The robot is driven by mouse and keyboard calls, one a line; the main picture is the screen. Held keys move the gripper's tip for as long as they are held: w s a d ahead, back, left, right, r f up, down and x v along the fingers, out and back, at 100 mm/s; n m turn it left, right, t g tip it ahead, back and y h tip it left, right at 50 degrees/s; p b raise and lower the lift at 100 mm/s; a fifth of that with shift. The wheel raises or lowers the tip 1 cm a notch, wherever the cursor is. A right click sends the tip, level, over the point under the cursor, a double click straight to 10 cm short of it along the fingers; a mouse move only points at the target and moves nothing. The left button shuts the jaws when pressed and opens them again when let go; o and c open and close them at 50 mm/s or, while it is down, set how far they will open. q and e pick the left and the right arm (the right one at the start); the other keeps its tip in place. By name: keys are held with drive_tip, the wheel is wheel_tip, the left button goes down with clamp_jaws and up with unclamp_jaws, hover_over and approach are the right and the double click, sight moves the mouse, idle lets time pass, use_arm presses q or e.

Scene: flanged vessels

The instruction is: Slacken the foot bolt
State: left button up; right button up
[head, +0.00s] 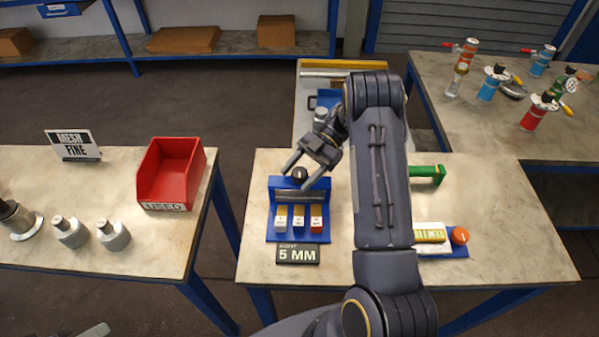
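I cannot make out a foot bolt in the head view. My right gripper (298,178) reaches over the back of a blue rack (274,208) on the middle table. Its two fingers are spread, one on each side of a round black knob (300,173), and it looks open; contact with the knob is unclear. The rack holds three small blocks, two yellow and white and one red and white (316,217). A black "5 MM" sign (298,254) lies in front. A grey tip at the bottom left edge seems to be my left gripper (95,331), mostly out of frame.
The left table holds a red "USED" bin (170,172), a "MESH FINE" sign (73,145) and several metal vessels (114,235). Right of my arm are a green handle (427,173) and an orange knob (459,236). Coloured valve fittings (538,112) stand on the back-right table.

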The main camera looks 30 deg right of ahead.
sight(303, 169)
drive_tip(key=shift+r, duration=0.1)
drive_tip(key=b+v, duration=0.1)
drive_tip(key=v, duration=0.5)
drive_tip(key=shift+w+d, duration=0.1)
drive_tip(key=shift+d, duration=0.25)
drive_tip(key=shift+w+d+r, duration=0.1)
drive_tip(key=shift+d+r, duration=0.2)
drive_tip(key=shift+d, duration=0.15)
